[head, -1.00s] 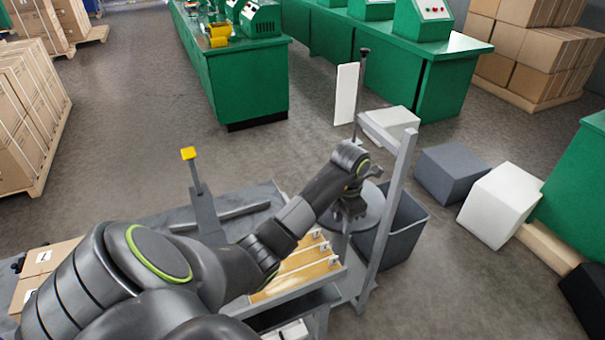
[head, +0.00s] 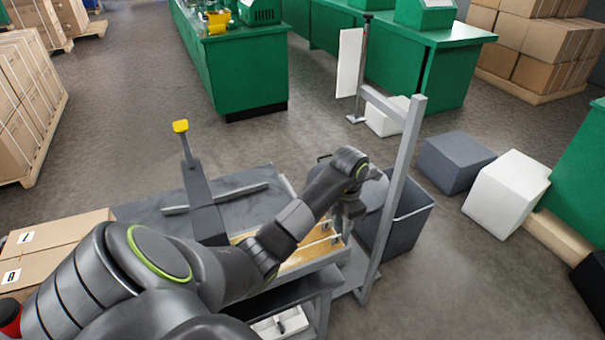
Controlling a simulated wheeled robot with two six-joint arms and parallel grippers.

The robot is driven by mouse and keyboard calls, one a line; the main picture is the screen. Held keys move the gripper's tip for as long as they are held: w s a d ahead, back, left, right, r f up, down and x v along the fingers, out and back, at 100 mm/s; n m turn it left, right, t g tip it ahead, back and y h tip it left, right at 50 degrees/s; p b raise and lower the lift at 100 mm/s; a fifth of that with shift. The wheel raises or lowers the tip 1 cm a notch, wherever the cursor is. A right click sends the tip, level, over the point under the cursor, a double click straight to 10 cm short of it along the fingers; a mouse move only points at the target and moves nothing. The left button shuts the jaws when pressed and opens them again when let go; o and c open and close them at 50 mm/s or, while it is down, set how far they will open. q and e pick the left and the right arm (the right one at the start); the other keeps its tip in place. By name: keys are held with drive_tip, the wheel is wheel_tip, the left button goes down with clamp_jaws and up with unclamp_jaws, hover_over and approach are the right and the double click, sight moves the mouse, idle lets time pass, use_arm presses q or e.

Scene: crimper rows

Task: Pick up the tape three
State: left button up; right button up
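I cannot pick out tape three in the head view. My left arm reaches across the workbench, and my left gripper (head: 346,214) points down near the far right end of the wooden tray (head: 300,262). The gripper is small and dark against the things behind it, so I cannot tell whether its fingers are open or shut, or whether it holds anything. My arm hides much of the tray. My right gripper is not in view.
A grey upright frame (head: 397,190) stands just right of the gripper, with a grey bin (head: 405,225) beside it. A yellow-topped post (head: 195,175) rises from the bench. Labelled cartons (head: 60,240) sit at left. Open floor lies beyond the bench.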

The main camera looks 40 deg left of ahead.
sight(339, 236)
use_arm(q)
drive_tip(key=shift+a+f+p, duration=0.15)
drive_tip(key=shift+f+p, duration=0.25)
drive_tip(key=shift+f, duration=1.1)
drive_tip(key=shift+a+f+p, duration=0.15)
drive_tip(key=shift+f+p, duration=0.2)
drive_tip(key=shift+f, duration=1.15)
clamp_jaws()
